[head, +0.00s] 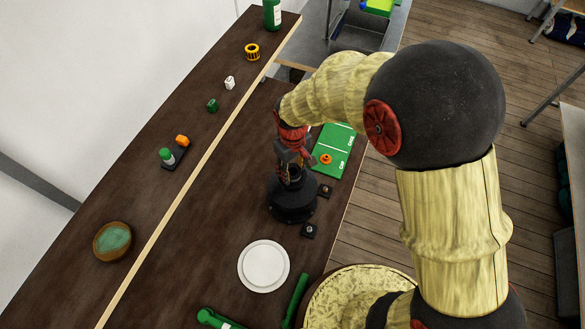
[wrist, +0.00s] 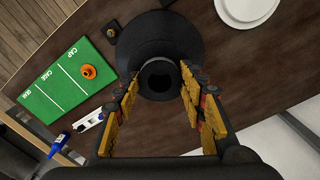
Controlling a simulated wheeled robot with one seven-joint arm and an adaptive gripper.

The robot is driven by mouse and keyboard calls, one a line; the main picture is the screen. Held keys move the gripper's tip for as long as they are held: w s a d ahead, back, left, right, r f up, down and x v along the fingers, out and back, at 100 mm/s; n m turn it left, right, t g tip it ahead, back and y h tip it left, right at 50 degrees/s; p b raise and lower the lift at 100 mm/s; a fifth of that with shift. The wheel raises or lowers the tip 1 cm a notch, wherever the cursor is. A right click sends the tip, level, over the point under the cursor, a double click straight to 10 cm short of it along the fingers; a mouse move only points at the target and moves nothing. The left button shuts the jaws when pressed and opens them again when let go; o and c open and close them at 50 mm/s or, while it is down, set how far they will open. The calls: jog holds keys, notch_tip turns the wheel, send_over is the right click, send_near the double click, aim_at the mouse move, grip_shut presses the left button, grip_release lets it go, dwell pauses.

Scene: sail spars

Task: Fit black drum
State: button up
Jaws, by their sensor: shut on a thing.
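The black drum (wrist: 158,80) is between my gripper's (wrist: 159,108) fingers, its round open top facing the wrist camera. My gripper (head: 293,176) points down and is shut on it in the head view. A wide round black body (head: 292,203) stands on the dark table directly below the fingers. It also shows beneath the drum's rim in the wrist view (wrist: 185,30). Black on black, I cannot tell where the drum ends and the lower body begins, or whether the drum rests on it. The fingers hide part of the drum.
A green mat (head: 333,140) marked CAP, CAGE and GEAR holds an orange part (head: 326,158) in its CAP section. Two small black squares (head: 308,230) and stacked white plates (head: 264,266) are close by. A raised shelf at left carries a bowl (head: 112,241) and several small items.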

jog(key=shift+w+f+b, duration=0.1)
jog(key=shift+f+b, duration=0.4)
jog(key=shift+f, duration=0.15)
